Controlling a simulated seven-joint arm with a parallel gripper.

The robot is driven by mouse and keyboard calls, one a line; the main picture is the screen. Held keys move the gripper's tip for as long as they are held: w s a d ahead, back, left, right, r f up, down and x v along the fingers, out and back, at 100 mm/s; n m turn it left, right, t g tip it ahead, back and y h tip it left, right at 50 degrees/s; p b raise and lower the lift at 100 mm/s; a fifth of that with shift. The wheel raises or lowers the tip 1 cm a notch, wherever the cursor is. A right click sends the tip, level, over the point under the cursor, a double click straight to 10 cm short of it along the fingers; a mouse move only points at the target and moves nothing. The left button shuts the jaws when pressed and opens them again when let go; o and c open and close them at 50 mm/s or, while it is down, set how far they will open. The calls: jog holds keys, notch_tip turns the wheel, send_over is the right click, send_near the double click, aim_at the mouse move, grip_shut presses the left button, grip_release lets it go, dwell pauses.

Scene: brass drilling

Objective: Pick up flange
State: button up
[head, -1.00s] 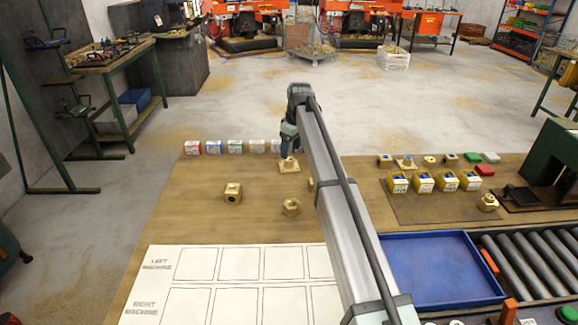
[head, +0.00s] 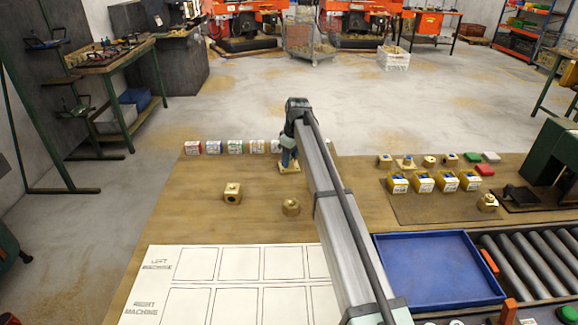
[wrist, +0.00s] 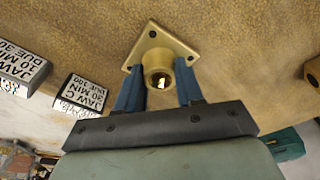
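The flange is a brass piece with a square base plate and a round raised hub. In the head view the flange (head: 289,169) sits on the wooden table, partly hidden by my gripper (head: 288,160). In the wrist view the flange (wrist: 158,48) lies plate down, with a hole in its hub facing the camera. My gripper's two blue fingers (wrist: 159,80) stand one on each side of the hub, close to it. They look open around it; whether they touch the hub is hard to tell.
Two brass parts (head: 232,193) (head: 291,207) stand left and front of the gripper. A row of labelled jaw boxes (head: 235,147) is behind left. A blue tray (head: 436,268), yellow bins (head: 423,182) and rollers (head: 541,262) are at right. A white marked sheet (head: 205,263) lies front left.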

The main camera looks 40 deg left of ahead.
grip_shut()
dwell(0.3)
